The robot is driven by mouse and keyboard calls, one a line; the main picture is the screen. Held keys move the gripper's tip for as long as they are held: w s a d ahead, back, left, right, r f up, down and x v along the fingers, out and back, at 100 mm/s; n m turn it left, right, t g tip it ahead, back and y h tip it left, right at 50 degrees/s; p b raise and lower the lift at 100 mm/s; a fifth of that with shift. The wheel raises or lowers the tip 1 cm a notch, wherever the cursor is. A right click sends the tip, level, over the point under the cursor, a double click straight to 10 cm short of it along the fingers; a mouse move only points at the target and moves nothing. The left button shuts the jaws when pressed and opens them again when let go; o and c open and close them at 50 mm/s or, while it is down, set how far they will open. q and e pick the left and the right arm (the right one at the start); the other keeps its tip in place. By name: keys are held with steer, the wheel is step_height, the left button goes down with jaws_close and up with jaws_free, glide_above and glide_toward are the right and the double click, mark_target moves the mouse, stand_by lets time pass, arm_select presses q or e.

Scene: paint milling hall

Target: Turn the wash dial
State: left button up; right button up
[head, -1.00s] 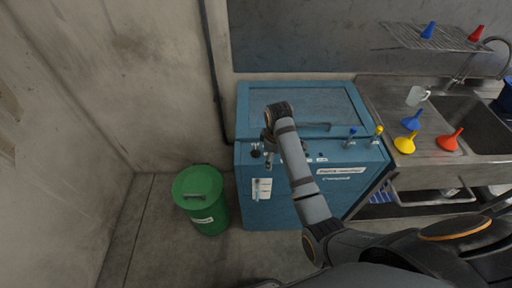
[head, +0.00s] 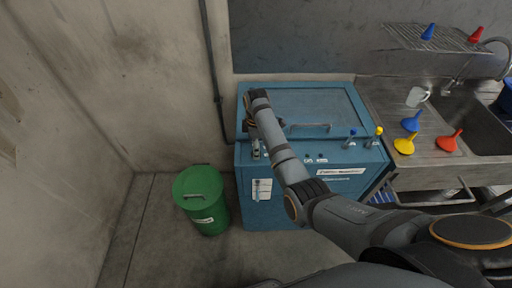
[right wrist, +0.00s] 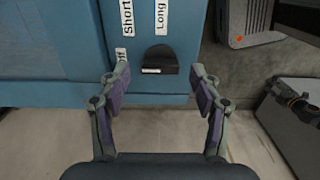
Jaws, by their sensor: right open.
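The wash dial (right wrist: 160,60) is a black knob on the blue cabinet (head: 290,205), with a small white mark on it. Labels reading Short (right wrist: 127,17) and Long (right wrist: 161,17) are beside it, with a third, partly hidden one that seems to read Off (right wrist: 120,56). My right gripper (right wrist: 157,88) is open and empty, its fingertips on either side of the dial in the picture and apart from it. In the head view my right gripper (head: 256,150) is at the cabinet's front left and hides the dial. My left gripper is out of view.
A blue-topped valve (head: 351,133) and a yellow-topped valve (head: 378,131) stand at the cabinet's right. A handle (head: 310,126) crosses its lid. A green bin (head: 200,198) stands on the floor at left. The sink counter (head: 385,105) holds funnels and a mug.

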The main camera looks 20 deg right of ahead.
steer(key=shift+f, duration=0.8)
steer(key=c, duration=1.1)
steer(key=shift+r+m+p, duration=0.25)
steer(key=shift+m+p, duration=0.35)
steer(key=shift+p, duration=0.2)
steer(key=shift+c, duration=0.2)
steer(key=shift+m+p, duration=1.1)
steer(key=shift+m, duration=0.1)
steer(key=m+p, duration=0.2)
steer(key=m, duration=0.2)
steer(key=shift+p, duration=0.3)
steer(key=m+p, duration=0.1)
steer(key=m, duration=0.5)
steer(key=shift+f+p, duration=0.1)
steer(key=shift+p, duration=0.3)
steer(key=m, duration=0.4)
steer(key=shift+m, duration=0.3)
